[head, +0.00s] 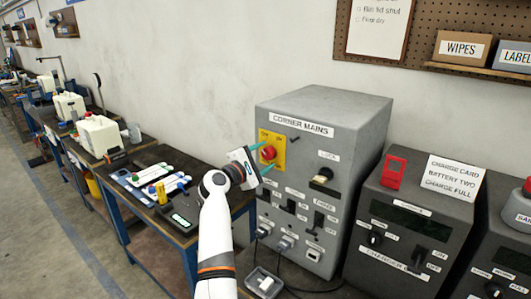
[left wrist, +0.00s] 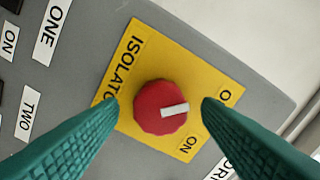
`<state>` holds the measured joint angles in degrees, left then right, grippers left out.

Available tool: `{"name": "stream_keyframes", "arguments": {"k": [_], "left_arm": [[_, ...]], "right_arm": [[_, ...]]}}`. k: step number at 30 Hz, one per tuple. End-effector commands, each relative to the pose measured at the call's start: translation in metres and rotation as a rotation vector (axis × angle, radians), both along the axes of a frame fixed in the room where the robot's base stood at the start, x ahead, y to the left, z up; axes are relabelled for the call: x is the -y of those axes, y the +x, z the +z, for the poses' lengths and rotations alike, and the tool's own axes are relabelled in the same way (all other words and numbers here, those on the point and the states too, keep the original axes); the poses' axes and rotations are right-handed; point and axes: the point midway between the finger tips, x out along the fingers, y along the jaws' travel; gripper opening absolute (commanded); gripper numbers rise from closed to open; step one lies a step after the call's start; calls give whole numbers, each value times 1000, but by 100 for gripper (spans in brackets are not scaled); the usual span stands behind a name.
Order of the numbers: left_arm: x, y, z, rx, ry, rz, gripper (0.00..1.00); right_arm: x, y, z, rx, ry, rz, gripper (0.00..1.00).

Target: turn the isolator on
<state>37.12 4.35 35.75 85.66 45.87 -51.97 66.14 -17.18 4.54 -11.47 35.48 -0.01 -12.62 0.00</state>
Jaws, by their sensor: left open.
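The isolator is a red round knob (head: 268,153) on a yellow plate (head: 277,140) on the front of the grey CORNER MAINS cabinet (head: 352,125). In the left wrist view the knob (left wrist: 152,105) carries a white pointer mark (left wrist: 175,110). The mark points right, nearer the partly hidden label starting with "O" than the ON label (left wrist: 187,143). My left gripper (head: 260,159) is open in front of the plate. In the left wrist view its green fingertips (left wrist: 161,104) stand on either side of the knob, with visible gaps. My right gripper is not in view.
A charger box (head: 410,225) stands to the right. A workbench (head: 150,205) with tools is left of the cabinet. Cables lie below.

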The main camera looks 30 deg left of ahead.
Motion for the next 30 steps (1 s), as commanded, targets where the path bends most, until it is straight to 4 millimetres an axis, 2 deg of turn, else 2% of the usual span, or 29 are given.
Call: {"name": "stream_keyframes", "arguments": {"k": [4,14,22,30], "left_arm": [[1,12,0,-1,0,-1,59],[1,14,-1,-1,2,0,59],[1,14,-1,-1,2,0,15],[1,14,-2,0,26,1,14]], "right_arm": [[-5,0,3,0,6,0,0],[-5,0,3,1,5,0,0],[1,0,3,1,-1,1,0],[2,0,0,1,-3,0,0]]}}
